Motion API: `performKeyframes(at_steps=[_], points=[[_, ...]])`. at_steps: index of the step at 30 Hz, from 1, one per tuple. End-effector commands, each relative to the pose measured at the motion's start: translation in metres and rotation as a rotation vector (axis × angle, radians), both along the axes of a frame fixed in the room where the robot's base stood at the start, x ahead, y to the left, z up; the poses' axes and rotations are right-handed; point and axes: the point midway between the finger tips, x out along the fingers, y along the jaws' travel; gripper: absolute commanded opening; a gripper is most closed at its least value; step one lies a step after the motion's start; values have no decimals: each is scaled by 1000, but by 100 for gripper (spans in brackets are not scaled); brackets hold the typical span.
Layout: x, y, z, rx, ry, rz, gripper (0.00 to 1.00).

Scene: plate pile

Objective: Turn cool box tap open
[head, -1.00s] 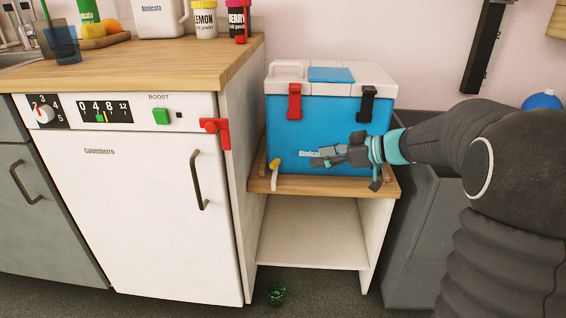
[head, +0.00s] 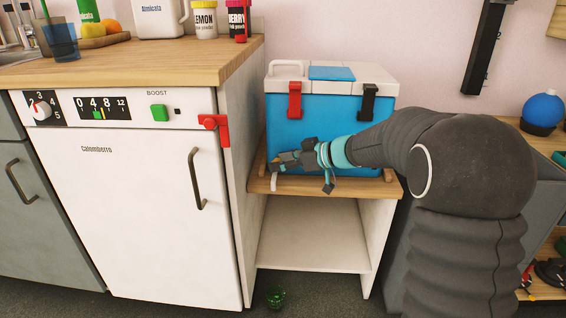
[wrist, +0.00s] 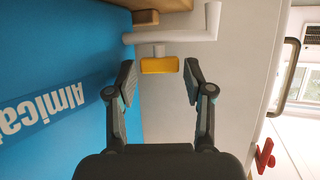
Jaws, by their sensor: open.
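The cool box (head: 290,125) is blue with a white lid, and its blue side also fills the left of the wrist view (wrist: 60,60). Its tap has a white spout (head: 274,184) low at the left front. In the wrist view the white pipe (wrist: 170,37) and the yellow tap handle (wrist: 160,65) show clearly. My gripper (wrist: 160,82) is open, with one finger on each side of the handle and visible gaps between. In the head view my gripper (head: 281,161) is at the tap and hides most of the handle.
The box stands on a small wooden-topped stand (head: 320,186) with an open shelf below. A white appliance (head: 130,200) with a red latch (head: 216,130) stands close on the left. A grey bin (head: 400,240) is on the right. A green object (head: 276,297) lies on the floor.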

Motion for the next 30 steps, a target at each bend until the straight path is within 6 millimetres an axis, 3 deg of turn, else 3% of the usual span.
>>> performKeyframes(at_steps=[4, 10, 30], points=[[0, 0, 0, 0, 0, 0, 52], [0, 0, 0, 0, 0, 0, 7], [6, -2, 7, -2, 3, 198, 7]])
